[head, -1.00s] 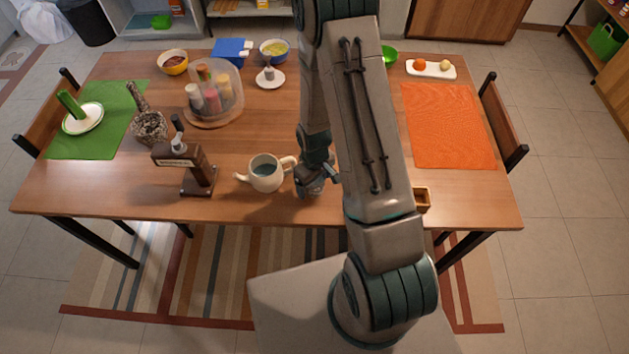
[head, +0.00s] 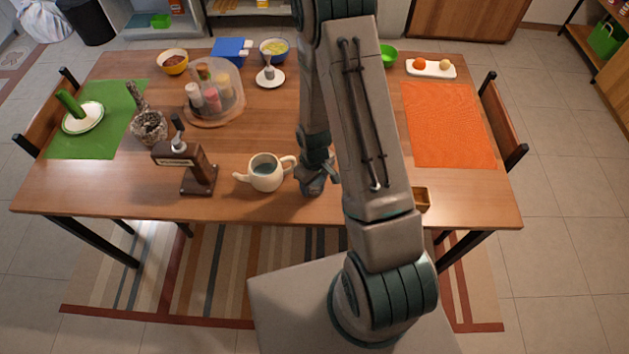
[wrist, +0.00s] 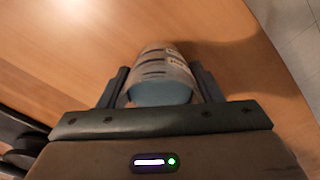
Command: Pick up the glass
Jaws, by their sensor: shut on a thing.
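The glass (wrist: 162,82) is a clear tumbler with dark bands and printed marks, and its near end looks pale blue. In the wrist view it sits between the two dark fingers of my gripper (wrist: 160,68), which is shut on it, with a finger against each side. In the head view my gripper (head: 317,176) is at the table's front middle, just right of the teapot. My arm and gripper hide most of the glass there. I cannot tell whether the glass is clear of the table.
A small wooden box (head: 421,200) is right of my arm. An orange mat (head: 448,125) lies bare on the right. The table's (head: 110,195) front edge is near.

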